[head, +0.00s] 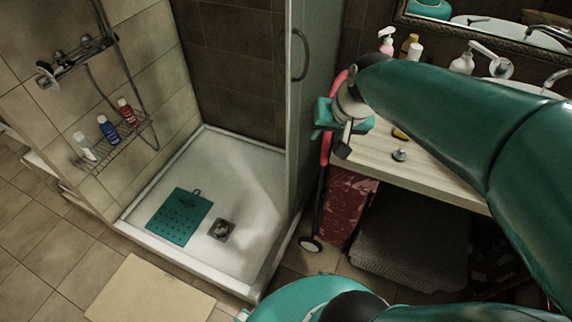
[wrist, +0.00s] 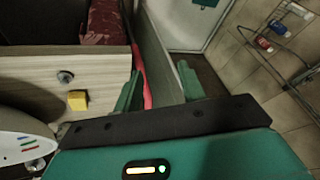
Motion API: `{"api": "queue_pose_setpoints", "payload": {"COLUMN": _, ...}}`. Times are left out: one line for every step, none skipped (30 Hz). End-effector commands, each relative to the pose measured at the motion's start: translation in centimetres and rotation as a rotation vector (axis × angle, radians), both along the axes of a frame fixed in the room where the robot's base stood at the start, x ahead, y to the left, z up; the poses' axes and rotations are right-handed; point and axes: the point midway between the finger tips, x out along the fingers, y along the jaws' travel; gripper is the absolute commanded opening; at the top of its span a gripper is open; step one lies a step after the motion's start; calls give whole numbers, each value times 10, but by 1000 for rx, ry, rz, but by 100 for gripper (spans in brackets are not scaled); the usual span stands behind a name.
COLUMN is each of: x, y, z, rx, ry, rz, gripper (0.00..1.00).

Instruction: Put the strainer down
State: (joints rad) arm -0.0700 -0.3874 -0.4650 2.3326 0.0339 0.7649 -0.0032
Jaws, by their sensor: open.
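A small round metal strainer (head: 399,154) sits on the pale wooden counter (head: 440,172), near its front edge. It also shows at the left in the wrist view (wrist: 66,77), apart from my gripper. My gripper (head: 342,128) is over the counter's left end, near the shower's glass panel. In the wrist view my gripper (wrist: 159,85) has its two green fingers spread with nothing between them. In the head view my own arm hides part of the counter.
A yellow block (wrist: 77,100) lies near the strainer. A red-framed cart (head: 323,175) stands between counter and glass panel (head: 308,110). The shower tray holds a teal mat (head: 179,217) and a square drain (head: 222,230). Bottles (head: 387,42) and a basin stand behind my arm.

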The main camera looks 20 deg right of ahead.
Motion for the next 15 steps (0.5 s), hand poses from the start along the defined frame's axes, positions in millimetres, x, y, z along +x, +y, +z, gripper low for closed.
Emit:
{"api": "queue_pose_setpoints", "payload": {"x": -9, "y": 27, "z": 12, "rx": -16, "ry": -23, "rz": 68, "gripper": 41}}
{"api": "queue_pose_setpoints", "payload": {"x": -15, "y": 43, "z": 17, "rx": -30, "ry": -30, "rz": 108, "gripper": 41}}
{"api": "queue_pose_setpoints", "payload": {"x": -24, "y": 62, "z": 23, "rx": -51, "ry": -40, "rz": 159, "gripper": 41}}
{"api": "queue_pose_setpoints", "payload": {"x": -31, "y": 75, "z": 26, "rx": -70, "ry": -44, "rz": 194, "gripper": 41}}
{"api": "queue_pose_setpoints", "payload": {"x": -38, "y": 87, "z": 29, "rx": -90, "ry": -50, "rz": 226, "gripper": 41}}
{"api": "queue_pose_setpoints", "payload": {"x": -47, "y": 100, "z": 32, "rx": -117, "ry": -55, "rz": 261, "gripper": 41}}
{"api": "queue_pose_setpoints", "payload": {"x": -53, "y": 109, "z": 33, "rx": -137, "ry": -56, "rz": 286, "gripper": 41}}
{"api": "queue_pose_setpoints", "payload": {"x": -58, "y": 116, "z": 34, "rx": -155, "ry": -59, "rz": 306, "gripper": 41}}
{"api": "queue_pose_setpoints", "payload": {"x": -64, "y": 124, "z": 34, "rx": -178, "ry": -61, "rz": 328, "gripper": 41}}
{"api": "queue_pose_setpoints", "payload": {"x": -68, "y": 128, "z": 35, "rx": -190, "ry": -61, "rz": 340, "gripper": 41}}
{"api": "queue_pose_setpoints", "payload": {"x": -71, "y": 131, "z": 35, "rx": -200, "ry": -61, "rz": 349, "gripper": 41}}
{"api": "queue_pose_setpoints", "payload": {"x": -74, "y": 134, "z": 35, "rx": -211, "ry": -62, "rz": 358, "gripper": 41}}
{"api": "queue_pose_setpoints", "payload": {"x": -75, "y": 135, "z": 35, "rx": -216, "ry": -61, "rz": 362, "gripper": 41}}
{"api": "queue_pose_setpoints", "payload": {"x": -75, "y": 136, "z": 34, "rx": -218, "ry": -60, "rz": 364, "gripper": 41}}
{"api": "queue_pose_setpoints", "payload": {"x": -76, "y": 136, "z": 34, "rx": -220, "ry": -60, "rz": 366, "gripper": 41}}
